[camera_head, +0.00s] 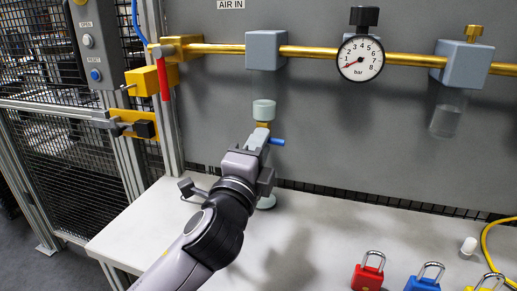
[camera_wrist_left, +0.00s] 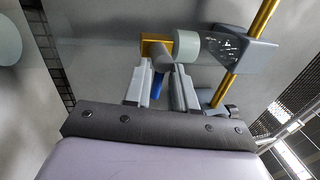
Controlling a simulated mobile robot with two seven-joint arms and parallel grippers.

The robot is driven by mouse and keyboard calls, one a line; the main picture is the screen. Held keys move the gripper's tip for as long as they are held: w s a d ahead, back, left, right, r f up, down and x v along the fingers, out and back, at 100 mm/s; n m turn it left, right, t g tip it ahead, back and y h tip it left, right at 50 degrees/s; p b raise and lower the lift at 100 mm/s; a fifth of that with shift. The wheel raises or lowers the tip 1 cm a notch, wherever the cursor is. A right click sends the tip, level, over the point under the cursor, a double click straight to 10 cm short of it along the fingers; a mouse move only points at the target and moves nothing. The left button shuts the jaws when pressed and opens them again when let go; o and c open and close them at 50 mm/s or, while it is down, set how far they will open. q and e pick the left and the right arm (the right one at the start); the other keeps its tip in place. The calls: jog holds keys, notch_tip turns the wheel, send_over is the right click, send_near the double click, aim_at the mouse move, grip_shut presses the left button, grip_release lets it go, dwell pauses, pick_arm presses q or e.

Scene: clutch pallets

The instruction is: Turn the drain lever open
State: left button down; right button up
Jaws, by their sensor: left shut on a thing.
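The drain lever (camera_head: 278,141) is a blue handle at the brass drain valve (camera_head: 262,125), low on the grey panel. Its free end sticks out to the right past my left gripper (camera_head: 265,140). In the left wrist view the blue lever (camera_wrist_left: 157,86) lies between the two grey fingers of my left gripper (camera_wrist_left: 162,92), which is shut on it. The brass valve block (camera_wrist_left: 154,49) shows just beyond the fingertips. A pale grey-green cylinder (camera_head: 264,109) sits above the valve. The gripper body hides most of the lever in the head view. My right gripper is not in view.
A brass pipe (camera_head: 320,51) runs along the panel with a gauge (camera_head: 361,58), its needle low. A red handle (camera_head: 164,80) hangs at the left. Padlocks, red (camera_head: 367,275) and blue (camera_head: 424,282) among them, stand on the white bench (camera_head: 330,225). A mesh fence is at left.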

pick_arm(q)
jog(key=shift+n, duration=0.4)
jog(key=c, duration=1.2)
grip_release()
jog(key=shift+o, duration=0.2)
jog(key=v, duration=0.7)
jog(key=shift+b, duration=0.3)
jog(key=shift+s, duration=0.15)
